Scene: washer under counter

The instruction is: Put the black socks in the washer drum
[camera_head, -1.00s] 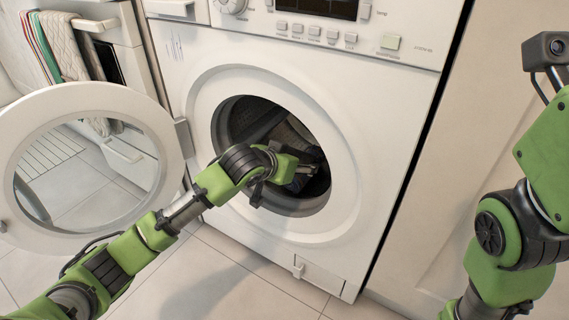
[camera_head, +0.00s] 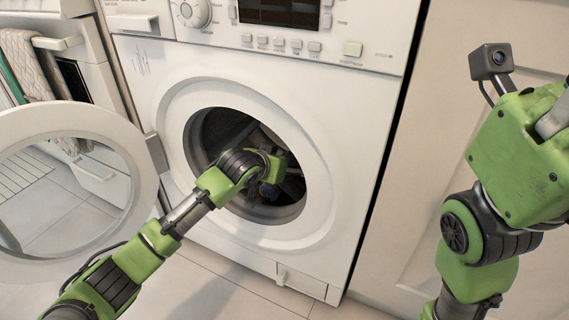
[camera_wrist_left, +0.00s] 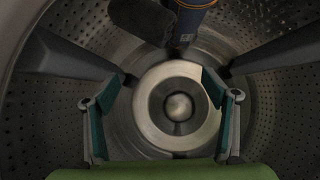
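The washer drum (camera_head: 214,130) is open in the head view, its round door (camera_head: 143,185) swung out to the left. My left arm reaches through the opening, and the left gripper (camera_wrist_left: 163,86) is inside the drum. In the left wrist view its two fingers are spread, with nothing between them. A dark soft lump (camera_wrist_left: 143,18), perhaps the black socks, lies in the drum beyond the fingers at the top of that view. A dark blue item with an orange band (camera_wrist_left: 190,14) is beside it. My right arm is at the right; its gripper is out of view.
The washer front (camera_head: 340,150) surrounds the opening, close around my left arm. A cabinet with hanging towels (camera_head: 30,65) stands at the left. A plain cabinet panel (camera_head: 425,130) is at the right, behind my right arm. Tiled floor shows below.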

